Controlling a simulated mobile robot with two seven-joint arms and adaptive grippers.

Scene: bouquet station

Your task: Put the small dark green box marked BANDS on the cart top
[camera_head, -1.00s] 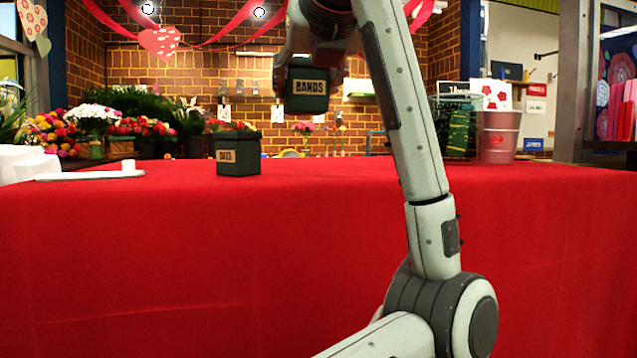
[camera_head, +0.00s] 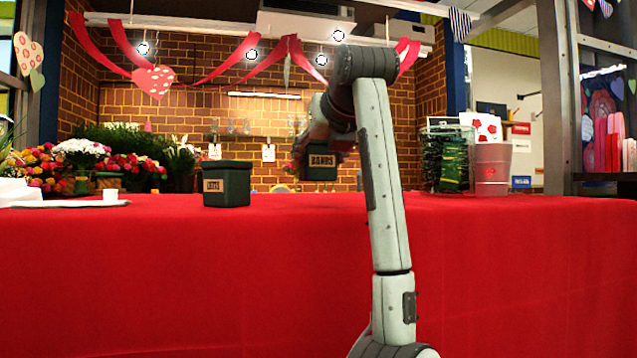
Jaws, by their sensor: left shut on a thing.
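The small dark green box marked BANDS (camera_head: 321,173) hangs in the air over the far part of the red-covered table, left of my arm's upright link. My left gripper (camera_head: 322,150) is shut on it from above; the fingers are dark and partly hidden behind my arm. The box appears upright, and its bottom shows just above the line of the table's far edge. I cannot make out a cart top in this view. My right gripper is not in view.
A similar dark box (camera_head: 228,187) with a short label stands on the red table (camera_head: 200,270) at left. White items (camera_head: 70,203) lie farther left. A wire basket (camera_head: 446,160) and a pink bucket (camera_head: 491,168) stand at right. Flowers (camera_head: 85,160) fill the back left. The table's middle looks clear.

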